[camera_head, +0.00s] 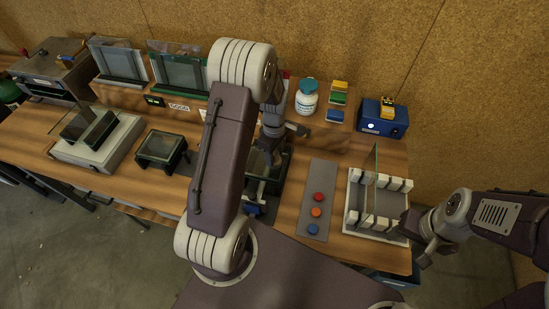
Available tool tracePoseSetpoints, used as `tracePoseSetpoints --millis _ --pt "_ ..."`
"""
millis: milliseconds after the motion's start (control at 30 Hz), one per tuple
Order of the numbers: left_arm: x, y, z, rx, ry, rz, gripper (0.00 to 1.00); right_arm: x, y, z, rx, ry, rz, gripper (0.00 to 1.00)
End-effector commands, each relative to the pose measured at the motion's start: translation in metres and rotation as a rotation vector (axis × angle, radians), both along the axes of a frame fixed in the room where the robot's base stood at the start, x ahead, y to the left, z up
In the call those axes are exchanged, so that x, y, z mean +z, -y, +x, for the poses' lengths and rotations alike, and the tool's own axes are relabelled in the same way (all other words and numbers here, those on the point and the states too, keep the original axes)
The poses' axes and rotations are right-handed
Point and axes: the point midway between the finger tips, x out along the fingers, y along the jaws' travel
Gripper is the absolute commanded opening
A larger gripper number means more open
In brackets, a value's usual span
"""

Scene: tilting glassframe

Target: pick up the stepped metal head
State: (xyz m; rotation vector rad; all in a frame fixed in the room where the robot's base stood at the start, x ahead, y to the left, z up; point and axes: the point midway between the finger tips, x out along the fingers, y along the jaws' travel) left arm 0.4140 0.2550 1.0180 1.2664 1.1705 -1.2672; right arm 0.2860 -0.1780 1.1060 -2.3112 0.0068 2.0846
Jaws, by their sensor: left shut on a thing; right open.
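My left gripper (268,152) is at the middle of the bench, partly hidden behind my own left arm. It is shut on a small grey thing that looks like the stepped metal head, though its shape is mostly hidden. It is over a dark frame-like stand (280,178); I cannot tell whether the held thing touches the stand. My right gripper (428,252) is open and empty beside the bench's right front corner, near the slotted white rack.
The slotted rack (352,217) holds an upright glass pane. A grey panel with coloured buttons (317,200) lies left of it. A white jar (306,98), coloured blocks (339,87) and a blue box (382,121) stand behind.

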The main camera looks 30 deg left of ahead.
Motion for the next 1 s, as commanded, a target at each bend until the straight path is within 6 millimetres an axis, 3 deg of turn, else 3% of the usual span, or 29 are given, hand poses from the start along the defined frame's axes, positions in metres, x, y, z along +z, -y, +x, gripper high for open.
tracePoseSetpoints --millis 233,400,800,1000 --pt "0.012 0.000 0.001 0.000 0.004 0.001 0.00 -0.004 0.000 0.000 0.000 0.000 0.000 0.49" --pt "0.042 0.000 0.002 0.000 0.008 0.001 0.00 -0.012 0.000 0.000 0.000 0.000 0.000 0.49" --pt "0.094 0.048 -0.077 -0.003 0.005 0.001 0.00 -0.030 0.000 0.000 0.000 0.000 0.000 0.49" --pt "0.109 0.060 -0.096 -0.002 0.003 0.000 0.00 -0.031 0.000 0.000 0.000 0.000 0.000 0.49"
